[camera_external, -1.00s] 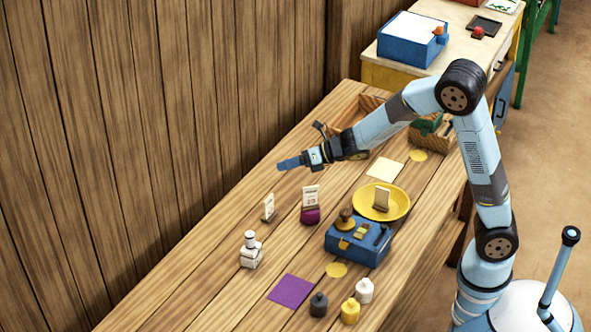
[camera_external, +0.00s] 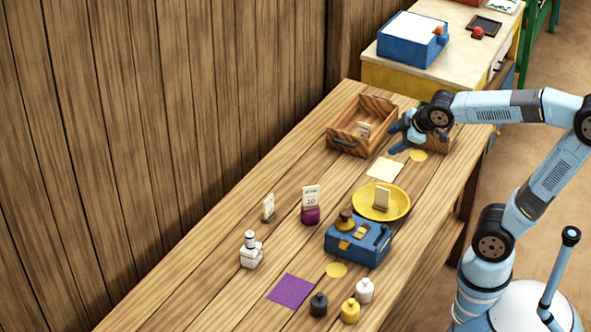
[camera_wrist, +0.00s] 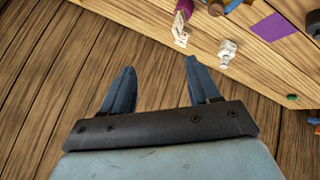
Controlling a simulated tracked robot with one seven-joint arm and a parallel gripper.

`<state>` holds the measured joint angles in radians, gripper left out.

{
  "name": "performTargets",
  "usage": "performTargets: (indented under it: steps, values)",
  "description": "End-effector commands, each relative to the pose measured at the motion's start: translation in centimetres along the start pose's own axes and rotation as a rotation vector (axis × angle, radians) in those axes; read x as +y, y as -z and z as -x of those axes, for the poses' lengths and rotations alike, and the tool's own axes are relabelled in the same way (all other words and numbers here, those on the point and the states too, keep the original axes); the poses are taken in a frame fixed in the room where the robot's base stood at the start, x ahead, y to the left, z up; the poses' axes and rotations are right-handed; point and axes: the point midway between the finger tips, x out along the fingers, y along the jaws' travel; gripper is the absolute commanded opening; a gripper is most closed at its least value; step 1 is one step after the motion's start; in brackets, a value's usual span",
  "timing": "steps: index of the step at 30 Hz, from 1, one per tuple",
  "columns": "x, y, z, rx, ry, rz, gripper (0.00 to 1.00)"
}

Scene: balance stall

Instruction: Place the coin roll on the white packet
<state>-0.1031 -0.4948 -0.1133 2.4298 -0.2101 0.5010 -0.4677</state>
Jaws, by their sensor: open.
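A white upright piece (camera_external: 250,258), likely the white packet, stands at the left of the table, with a narrower pale piece (camera_external: 250,238) on its top. It also shows in the wrist view (camera_wrist: 226,54). I cannot tell surely whether the upper piece is the coin roll; no other clear coin roll shows. My gripper (camera_external: 392,138) is open and empty at the far end of the table, by the wooden tray, well away from the white piece. In the wrist view its two blue fingers (camera_wrist: 160,66) are spread with nothing between them.
A yellow dish (camera_external: 402,206) and a blue scale (camera_external: 347,250) stand mid-table. A purple square (camera_external: 291,290), a black weight (camera_external: 318,305), a yellow weight (camera_external: 350,312) and a white weight (camera_external: 364,291) are nearer. A plank wall (camera_external: 170,120) borders the left.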

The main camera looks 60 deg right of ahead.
Motion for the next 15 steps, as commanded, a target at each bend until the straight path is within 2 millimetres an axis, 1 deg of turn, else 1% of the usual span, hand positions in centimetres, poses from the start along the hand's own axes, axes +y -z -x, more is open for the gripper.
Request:
performTargets:
  steps: [1, 6, 10, 12, 15]
  values:
    - [-0.9, -1.2, 1.6, -0.020, 0.015, -0.092, 0.61]
    - [-4.6, -4.6, 5.3, -0.107, 0.077, -0.380, 0.61]
    - [-6.8, -6.2, 7.2, -0.158, 0.106, -0.526, 0.61]
    - [-7.6, -6.8, 7.8, -0.177, 0.116, -0.573, 0.61]
    - [-8.1, -7.2, 8.2, -0.192, 0.122, -0.607, 0.61]
